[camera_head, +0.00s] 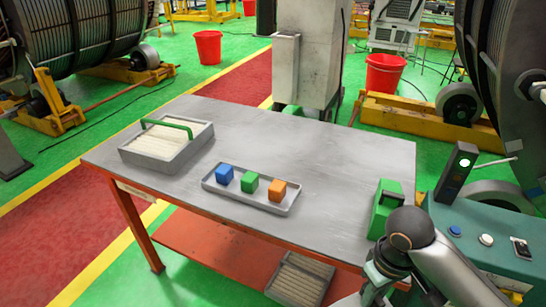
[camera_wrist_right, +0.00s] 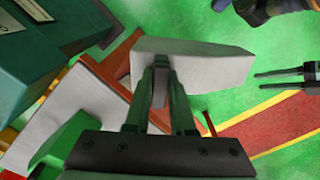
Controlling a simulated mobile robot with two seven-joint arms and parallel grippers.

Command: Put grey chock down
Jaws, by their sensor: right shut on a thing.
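The grey chock (camera_wrist_right: 195,68) is a pale wedge-like block in the right wrist view. My right gripper (camera_wrist_right: 160,80) is shut on it, with its fingers across the near side of the block. Green floor shows around the block. In the head view, my right gripper (camera_head: 378,290) is low at the bottom edge, in front of the table's near right corner. A light grey piece (camera_head: 346,300) beside it is cut off by the frame and may be the chock.
The grey table (camera_head: 330,150) bears a slatted box (camera_head: 165,148), a tray (camera_head: 235,202) with blue, green and orange cubes, and a green block (camera_head: 385,208). Below is a slatted crate (camera_head: 300,280). A teal console (camera_head: 470,240) stands right. Dark prongs (camera_wrist_right: 288,73) show in the wrist view.

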